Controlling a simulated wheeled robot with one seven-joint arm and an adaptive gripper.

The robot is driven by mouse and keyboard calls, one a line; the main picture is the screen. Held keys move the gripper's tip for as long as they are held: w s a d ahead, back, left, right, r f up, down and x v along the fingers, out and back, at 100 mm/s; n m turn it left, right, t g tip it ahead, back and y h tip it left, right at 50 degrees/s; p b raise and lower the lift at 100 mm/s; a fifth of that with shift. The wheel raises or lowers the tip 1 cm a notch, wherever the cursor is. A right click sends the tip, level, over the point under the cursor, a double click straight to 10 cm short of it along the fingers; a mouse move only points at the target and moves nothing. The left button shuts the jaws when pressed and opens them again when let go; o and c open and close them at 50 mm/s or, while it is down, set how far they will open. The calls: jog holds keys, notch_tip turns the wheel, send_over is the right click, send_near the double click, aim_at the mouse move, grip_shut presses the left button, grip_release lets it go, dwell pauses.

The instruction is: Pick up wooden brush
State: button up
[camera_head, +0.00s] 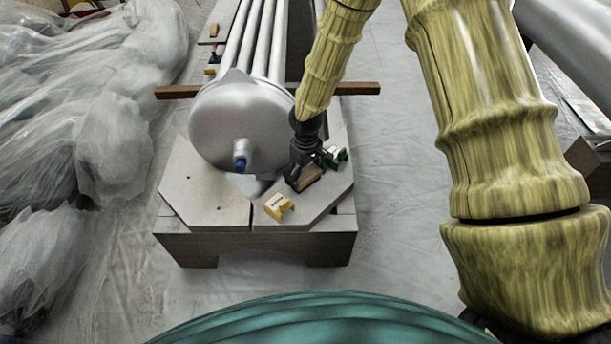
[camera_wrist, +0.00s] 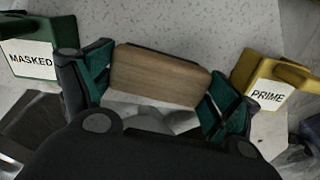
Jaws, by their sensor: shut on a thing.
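The wooden brush shows as a light brown wooden block (camera_wrist: 160,77) in the wrist view, with a dark strip along its far edge. My gripper (camera_wrist: 158,88) has its two teal-padded fingers closed on the block's two ends. In the head view my gripper (camera_head: 308,172) is low over the right part of the pale platform, with the brush (camera_head: 309,178) between its fingers. I cannot tell whether the brush touches the platform.
A yellow block labelled PRIME (camera_wrist: 273,82) lies close to the right finger. A green block labelled MASKED (camera_wrist: 38,48) lies left. The pale platform (camera_head: 205,195) carries a large grey metal cylinder (camera_head: 235,120) beside my gripper. Crumpled plastic sheeting (camera_head: 75,130) covers the left floor.

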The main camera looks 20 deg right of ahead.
aim_at(306, 173)
notch_tip(306, 173, up, 4)
jog(key=shift+r+p, duration=0.1)
jog(key=shift+p, duration=1)
jog(key=s+d+p, duration=0.2)
jog(key=s+p, duration=0.1)
jog(key=s, duration=1.3)
jog(key=shift+d+r, duration=0.2)
jog(key=shift+r, duration=0.2)
jog(key=shift+o, duration=1.2)
jog(key=shift+w, duration=0.1)
jog(key=shift+r, duration=0.1)
jog(key=shift+c, duration=0.5)
